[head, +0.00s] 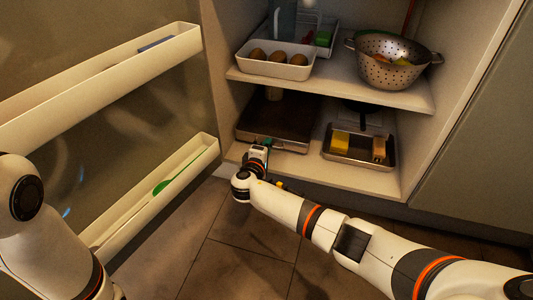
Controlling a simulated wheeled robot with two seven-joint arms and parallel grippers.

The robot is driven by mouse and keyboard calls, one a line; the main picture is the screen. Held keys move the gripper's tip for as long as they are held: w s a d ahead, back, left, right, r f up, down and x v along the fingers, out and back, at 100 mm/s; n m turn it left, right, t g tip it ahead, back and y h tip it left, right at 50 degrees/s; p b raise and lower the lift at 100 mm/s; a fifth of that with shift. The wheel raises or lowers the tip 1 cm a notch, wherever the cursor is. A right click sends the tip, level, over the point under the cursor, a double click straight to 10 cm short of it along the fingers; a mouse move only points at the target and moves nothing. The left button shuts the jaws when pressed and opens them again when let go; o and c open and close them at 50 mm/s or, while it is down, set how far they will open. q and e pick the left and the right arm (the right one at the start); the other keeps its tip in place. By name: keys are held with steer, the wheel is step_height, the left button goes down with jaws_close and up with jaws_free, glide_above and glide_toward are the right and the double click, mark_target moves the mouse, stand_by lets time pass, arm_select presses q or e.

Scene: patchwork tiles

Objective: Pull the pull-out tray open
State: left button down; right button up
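The pull-out tray (280,116) looks like a dark, flat, shallow tray on the left of the cabinet's lower shelf. It sits inside the cabinet, with its front close to the shelf's front edge. My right gripper (267,147) is at the tray's front edge, reaching in from the lower right. A small teal patch shows at its fingertips. The gripper is small and dark here, so I cannot tell whether its fingers are closed on the tray's front. My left arm shows at the left edge, but its gripper is out of view.
Above, a white bin (272,70) of brown round items and a colander (386,72) stand on the upper shelf. The open door (100,110) with two racks is at left. Tiled floor in front is clear.

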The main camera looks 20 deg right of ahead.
steer(key=shift+w+d, duration=0.15)
steer(key=shift+w, duration=0.1)
jaws_close()
